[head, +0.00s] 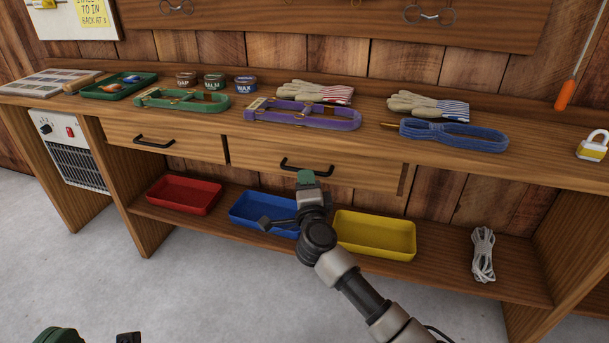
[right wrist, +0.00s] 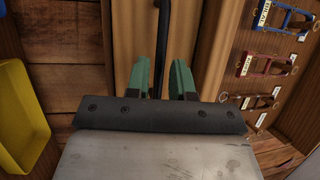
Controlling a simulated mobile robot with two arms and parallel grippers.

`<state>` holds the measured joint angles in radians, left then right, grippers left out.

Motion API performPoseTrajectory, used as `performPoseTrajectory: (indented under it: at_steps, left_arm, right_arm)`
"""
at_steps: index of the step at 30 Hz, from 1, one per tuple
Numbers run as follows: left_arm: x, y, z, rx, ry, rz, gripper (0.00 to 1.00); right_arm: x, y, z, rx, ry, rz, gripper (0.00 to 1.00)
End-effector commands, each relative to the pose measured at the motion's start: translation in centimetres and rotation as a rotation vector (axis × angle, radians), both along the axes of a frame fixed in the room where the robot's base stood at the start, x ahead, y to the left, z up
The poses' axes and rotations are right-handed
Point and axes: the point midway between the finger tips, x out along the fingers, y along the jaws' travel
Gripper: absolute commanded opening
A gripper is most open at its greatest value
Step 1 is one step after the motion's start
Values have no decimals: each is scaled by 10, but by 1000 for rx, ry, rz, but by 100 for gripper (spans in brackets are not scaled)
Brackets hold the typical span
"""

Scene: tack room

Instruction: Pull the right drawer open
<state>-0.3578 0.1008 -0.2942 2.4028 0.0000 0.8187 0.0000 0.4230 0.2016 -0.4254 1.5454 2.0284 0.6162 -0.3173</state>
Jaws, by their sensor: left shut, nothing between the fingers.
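The right drawer (head: 365,175) is a wooden front under the bench top with a black bar handle (head: 307,167). It looks flush or nearly flush with the bench. My right gripper (head: 305,179) is at this handle, coming from below. In the right wrist view its two green fingers (right wrist: 161,82) stand apart with the dark handle (right wrist: 164,35) between them, closer to the left finger; contact is unclear. My left gripper (head: 57,337) shows only as a green part at the bottom left edge, shut and far from the drawers; most of it is cut off.
The left drawer (head: 190,142) is shut. Red (head: 185,195), blue (head: 250,211) and yellow (head: 375,236) trays and a rope (head: 483,254) lie on the shelf below. Halters and gloves (head: 425,105) lie on the bench top. The floor in front is clear.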

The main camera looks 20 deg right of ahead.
Motion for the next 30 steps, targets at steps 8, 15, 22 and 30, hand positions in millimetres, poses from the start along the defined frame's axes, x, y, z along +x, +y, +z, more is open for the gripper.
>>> performPoseTrajectory:
  at_steps: [8, 15, 22, 30]
  left_arm:
    - [-12, 3, -11, -28, -85, -5, 0]
    - [-12, 2, -12, -27, -83, -4, 0]
    - [-12, 2, -12, -27, -82, -4, 0]
    - [-11, 2, -12, -27, -81, -5, 0]
  right_arm:
    - [31, -6, 4, -1, -1, 0, 23]
    - [37, -7, 6, 0, 0, 0, 23]
    - [37, -7, 7, 0, 0, 0, 13]
    - [37, -7, 6, 0, 0, 0, 0]
